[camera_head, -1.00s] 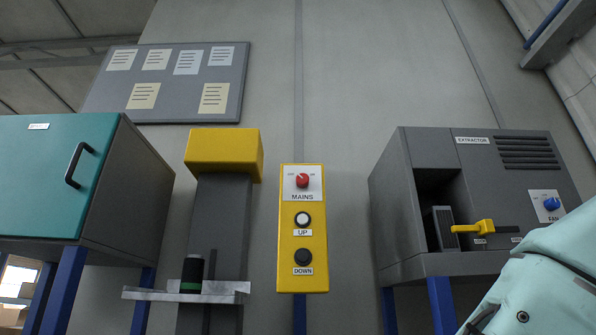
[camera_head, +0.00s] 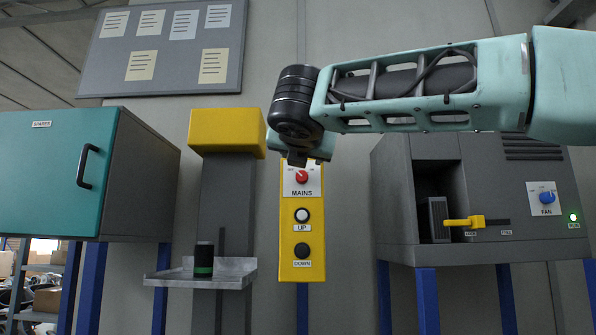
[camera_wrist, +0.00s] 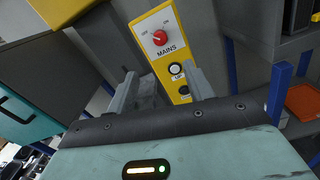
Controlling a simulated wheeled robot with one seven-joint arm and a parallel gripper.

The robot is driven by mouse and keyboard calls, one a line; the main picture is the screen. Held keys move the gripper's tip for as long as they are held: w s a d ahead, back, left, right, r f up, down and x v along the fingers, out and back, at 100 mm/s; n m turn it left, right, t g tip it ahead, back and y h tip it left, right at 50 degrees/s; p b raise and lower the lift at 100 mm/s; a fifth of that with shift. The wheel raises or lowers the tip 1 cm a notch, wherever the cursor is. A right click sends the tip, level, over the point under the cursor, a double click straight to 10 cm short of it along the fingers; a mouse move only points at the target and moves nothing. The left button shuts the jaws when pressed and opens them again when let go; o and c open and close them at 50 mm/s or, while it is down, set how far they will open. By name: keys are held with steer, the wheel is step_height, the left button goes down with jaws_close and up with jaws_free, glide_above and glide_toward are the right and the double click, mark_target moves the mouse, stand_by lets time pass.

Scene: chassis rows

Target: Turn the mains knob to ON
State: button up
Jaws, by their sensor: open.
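The red mains knob (camera_head: 301,177) sits on a white plate marked MAINS at the top of a yellow control box (camera_head: 302,240). It also shows in the wrist view (camera_wrist: 159,37), beyond my fingertips. Its setting is too small to read surely. My gripper (camera_wrist: 160,80) is open and empty, its two grey fingers apart and pointing towards the box. In the head view my gripper (camera_head: 298,158) hangs just above the knob and hides the box's top edge. I see no contact with the knob.
A white UP button (camera_head: 302,215) and a dark DOWN button (camera_head: 302,251) lie below the knob. A teal cabinet (camera_head: 50,175) stands left, and a grey extractor (camera_head: 395,200) with a yellow lever (camera_head: 463,223) right. A shelf (camera_head: 165,279) holds a dark cylinder (camera_head: 204,259).

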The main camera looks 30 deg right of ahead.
mark_target(302, 176)
steer(key=p+x, duration=0.6)
steer(key=x, duration=1)
steer(key=shift+w+d+f, duration=0.1)
steer(key=shift+w+d, duration=0.05)
steer(key=shift+w, duration=0.05)
steer(key=c, duration=1)
